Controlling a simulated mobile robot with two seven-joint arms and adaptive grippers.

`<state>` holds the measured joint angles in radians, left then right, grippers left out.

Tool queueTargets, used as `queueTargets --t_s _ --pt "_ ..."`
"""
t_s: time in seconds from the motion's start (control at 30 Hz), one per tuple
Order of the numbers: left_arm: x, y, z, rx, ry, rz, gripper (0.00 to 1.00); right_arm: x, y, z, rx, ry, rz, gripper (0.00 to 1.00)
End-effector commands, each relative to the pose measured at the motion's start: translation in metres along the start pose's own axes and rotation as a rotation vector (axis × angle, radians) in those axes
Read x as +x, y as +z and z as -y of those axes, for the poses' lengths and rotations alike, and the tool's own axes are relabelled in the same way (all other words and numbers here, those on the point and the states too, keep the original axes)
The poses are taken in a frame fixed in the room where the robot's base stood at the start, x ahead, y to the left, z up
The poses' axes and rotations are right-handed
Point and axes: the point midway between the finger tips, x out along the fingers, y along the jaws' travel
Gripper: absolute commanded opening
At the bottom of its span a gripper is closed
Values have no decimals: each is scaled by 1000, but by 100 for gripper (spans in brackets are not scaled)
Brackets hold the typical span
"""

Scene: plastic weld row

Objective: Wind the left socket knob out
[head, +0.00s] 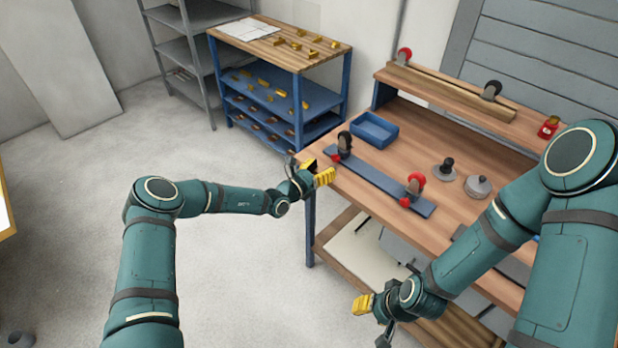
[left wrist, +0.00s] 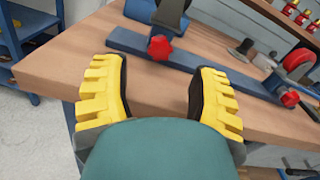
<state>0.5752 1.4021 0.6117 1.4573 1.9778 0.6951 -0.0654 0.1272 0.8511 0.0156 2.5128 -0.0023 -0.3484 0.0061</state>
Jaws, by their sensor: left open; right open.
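The left socket (head: 345,150) stands at the left end of a blue rail (head: 378,181) on the workbench. It has a black wheel on top and a small red knob (head: 335,157) low on its near side. In the left wrist view this red knob (left wrist: 159,47) lies ahead of and between the yellow fingers, apart from them. My left gripper (head: 317,171) is open and empty at the bench's left front edge, just short of the knob. My right gripper (head: 373,319) hangs open and empty in front of the bench, lower down.
The right socket (head: 413,187) has a red wheel and red knobs. A blue bin (head: 374,130), a black-knobbed piece (head: 445,168) and a grey lidded pot (head: 478,186) stand behind the rail. A raised shelf (head: 455,95) runs along the back.

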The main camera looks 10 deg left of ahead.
Motion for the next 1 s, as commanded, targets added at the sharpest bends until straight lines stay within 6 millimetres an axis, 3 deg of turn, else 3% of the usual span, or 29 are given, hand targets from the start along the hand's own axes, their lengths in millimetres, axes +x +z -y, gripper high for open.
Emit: queueTargets --t_s 0.1,0.33,0.83,0.93,1.0 --pt "-25 0 -1 -1 1 -1 60 0 0 0 0 0 0 47" --pt "-58 0 0 -1 1 0 60 0 0 0 0 0 0 47" --pt "-67 0 2 2 -5 -3 60 0 0 0 0 0 0 47" --pt "-68 -6 19 32 -60 -37 60 0 0 0 0 0 0 47" --pt "-71 -16 45 85 -147 -94 60 0 0 0 0 0 0 47"
